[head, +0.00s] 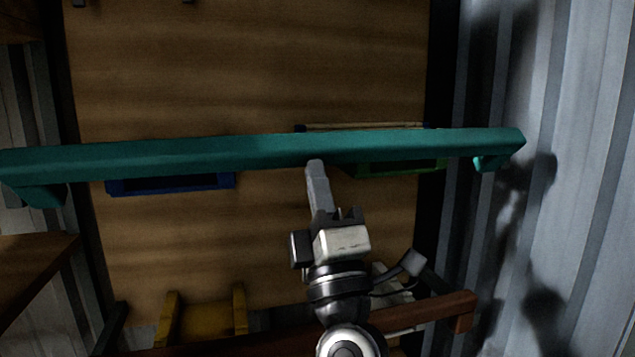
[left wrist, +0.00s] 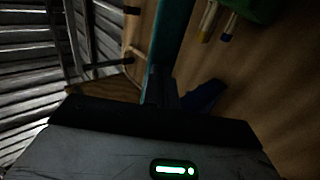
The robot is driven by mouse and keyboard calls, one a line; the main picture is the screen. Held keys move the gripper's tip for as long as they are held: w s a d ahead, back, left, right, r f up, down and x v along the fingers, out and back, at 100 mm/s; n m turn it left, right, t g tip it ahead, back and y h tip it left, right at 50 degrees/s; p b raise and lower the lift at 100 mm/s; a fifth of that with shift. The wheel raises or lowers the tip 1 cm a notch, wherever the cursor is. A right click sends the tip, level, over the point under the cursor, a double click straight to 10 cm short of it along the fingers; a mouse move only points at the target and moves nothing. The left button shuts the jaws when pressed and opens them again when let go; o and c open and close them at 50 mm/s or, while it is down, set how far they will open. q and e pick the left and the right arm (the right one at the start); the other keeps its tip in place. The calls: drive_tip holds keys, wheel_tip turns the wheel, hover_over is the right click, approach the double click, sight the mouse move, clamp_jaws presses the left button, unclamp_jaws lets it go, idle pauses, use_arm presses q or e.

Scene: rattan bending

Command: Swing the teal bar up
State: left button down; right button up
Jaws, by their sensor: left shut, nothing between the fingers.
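The long teal bar (head: 250,150) spans almost the whole width of the head view, nearly level, with a short downturned piece at each end. My left gripper (head: 316,168) is shut and empty, pointing up the picture, with its fingertips at the bar's lower edge near the middle. Whether they touch it I cannot tell. In the left wrist view the teal bar (left wrist: 172,45) runs away from the dark shut fingers (left wrist: 160,90). My right gripper is not in view.
A blue-edged container (head: 170,184) and a green-edged one (head: 400,168) show behind the bar over a wooden surface (head: 250,80). A yellow piece (head: 205,320) and a red-brown bar (head: 420,314) lie lower. Corrugated metal wall (head: 580,200) stands at the right.

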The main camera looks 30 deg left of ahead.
sight(312, 155)
use_arm(q)
drive_tip(key=shift+p+x, duration=0.8)
drive_tip(key=shift+x, duration=0.1)
drive_tip(key=shift+r, duration=0.15)
drive_tip(key=shift+w+a+r+p, duration=0.2)
drive_tip(key=shift+a+r+p, duration=0.15)
drive_tip(key=shift+r, duration=0.4)
drive_tip(key=shift+w+a+r, duration=0.2)
drive_tip(key=shift+r, duration=0.1)
drive_tip(key=s+d+f+b, duration=0.1)
drive_tip(key=s+d+f, duration=0.1)
drive_tip(key=s+d, duration=0.4)
drive_tip(key=shift+s+d, duration=0.3)
drive_tip(key=shift+d, duration=0.55)
